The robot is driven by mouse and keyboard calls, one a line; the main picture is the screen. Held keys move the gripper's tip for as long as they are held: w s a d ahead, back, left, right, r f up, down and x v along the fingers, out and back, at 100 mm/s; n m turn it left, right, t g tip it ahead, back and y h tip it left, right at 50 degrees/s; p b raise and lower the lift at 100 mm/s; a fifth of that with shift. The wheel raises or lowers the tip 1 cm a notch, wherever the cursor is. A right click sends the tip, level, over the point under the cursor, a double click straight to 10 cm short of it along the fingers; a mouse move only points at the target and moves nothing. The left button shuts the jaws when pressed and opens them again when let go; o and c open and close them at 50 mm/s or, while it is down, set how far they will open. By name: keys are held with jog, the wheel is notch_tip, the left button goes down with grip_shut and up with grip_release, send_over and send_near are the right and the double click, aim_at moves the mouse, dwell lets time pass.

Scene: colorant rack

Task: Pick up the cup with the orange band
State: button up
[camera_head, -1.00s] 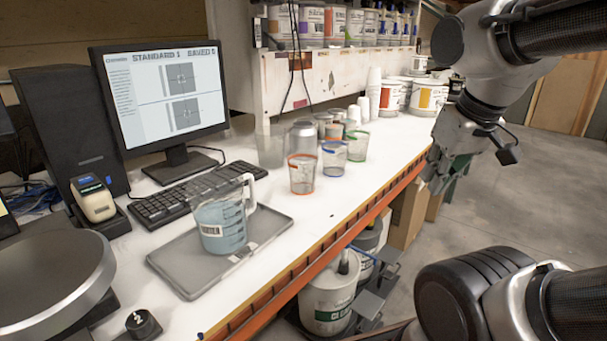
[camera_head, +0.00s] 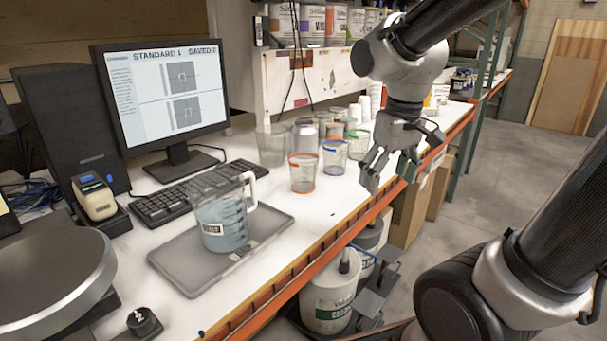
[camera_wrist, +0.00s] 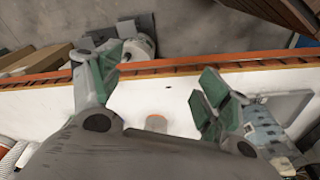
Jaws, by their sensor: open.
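The cup with the orange band (camera_head: 303,176) is clear and stands upright on the white bench, right of the pitcher. My gripper (camera_head: 390,172) is open and empty, above the bench's front edge, to the right of that cup and apart from it. In the wrist view, my green-padded fingers (camera_wrist: 160,85) are spread wide. A small cup with an orange-tinted rim (camera_wrist: 156,123) shows low between them, partly cut off by my gripper's body. A blue-banded cup (camera_head: 334,158) stands just behind and right of the orange-banded one. A green-banded cup (camera_head: 358,146) is farther back.
A pitcher of blue liquid (camera_head: 221,224) stands on a grey tray (camera_head: 185,272) to the left. Grey and clear containers (camera_head: 270,145) stand behind the cups. The bench's orange front edge (camera_head: 340,242) borders the aisle. The bench in front of the cups is clear.

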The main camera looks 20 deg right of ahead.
aim_at(302, 166)
jog(key=shift+o, duration=1.4)
jog(key=w+a+f, duration=0.2)
jog(key=w+a, duration=0.2)
jog(key=w, duration=0.5)
jog(key=w+a+f+t, duration=0.1)
jog(key=w+a+f, duration=0.2)
jog(key=w, duration=0.6)
jog(key=shift+a, duration=0.6)
jog(key=w+a+r+m+t, duration=0.2)
jog(key=w+a, duration=0.1)
jog(key=w, duration=0.5)
jog(key=x, duration=0.6)
jog(key=shift+d+f, duration=0.2)
jog(key=shift+f, duration=0.25)
jog(key=shift+s, duration=0.1)
jog(key=c, duration=0.7)
